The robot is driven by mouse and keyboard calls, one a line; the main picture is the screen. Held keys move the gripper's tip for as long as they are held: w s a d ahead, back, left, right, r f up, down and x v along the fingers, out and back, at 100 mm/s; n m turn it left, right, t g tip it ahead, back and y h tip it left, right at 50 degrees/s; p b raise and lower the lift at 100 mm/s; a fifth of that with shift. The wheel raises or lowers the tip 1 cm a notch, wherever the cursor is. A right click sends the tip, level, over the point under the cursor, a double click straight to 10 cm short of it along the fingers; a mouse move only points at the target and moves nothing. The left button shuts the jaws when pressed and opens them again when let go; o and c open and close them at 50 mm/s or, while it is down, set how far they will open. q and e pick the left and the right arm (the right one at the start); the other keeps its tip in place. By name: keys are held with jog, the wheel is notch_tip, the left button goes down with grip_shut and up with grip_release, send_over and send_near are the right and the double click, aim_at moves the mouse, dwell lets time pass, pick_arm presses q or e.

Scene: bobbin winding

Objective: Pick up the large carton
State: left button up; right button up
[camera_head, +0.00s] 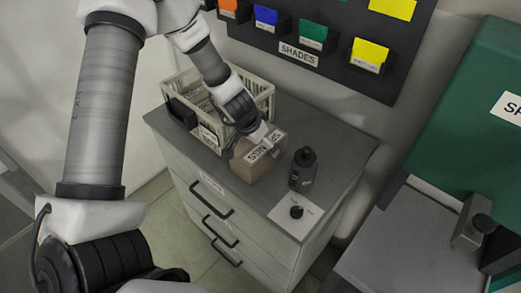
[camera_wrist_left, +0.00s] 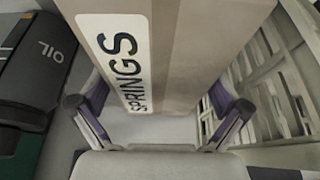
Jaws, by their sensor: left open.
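A brown carton (camera_head: 246,168) with a white label reading SPRINGS stands on the grey top of the drawer cabinet (camera_head: 325,130), in front of the crate. My left gripper (camera_head: 257,146) is over it, pointing down. In the left wrist view the carton (camera_wrist_left: 190,50) rises between the two spread fingers of my left gripper (camera_wrist_left: 158,106). The fingers are open, one on each side, with the label toward the left finger. I cannot tell whether either finger touches it. My right gripper is not in view.
A pale slatted crate (camera_head: 262,100) with items inside stands close behind the carton. A dark bottle (camera_head: 303,169) stands to its right; it reads OIL in the left wrist view (camera_wrist_left: 40,60). A white card with a black knob (camera_head: 296,211) lies near the cabinet's front right edge.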

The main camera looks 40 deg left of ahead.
pick_arm(q)
jog(key=shift+s+r, duration=0.2)
jog(key=shift+r, duration=0.05)
jog(key=shift+c, duration=0.4)
jog(key=shift+s+r, duration=0.15)
jog(key=shift+s, duration=0.15)
jog(key=c, duration=0.5)
jog(key=shift+s, duration=0.1)
jog(key=c, duration=0.6)
jog(key=shift+w, duration=0.2)
jog(key=shift+c, duration=1.2)
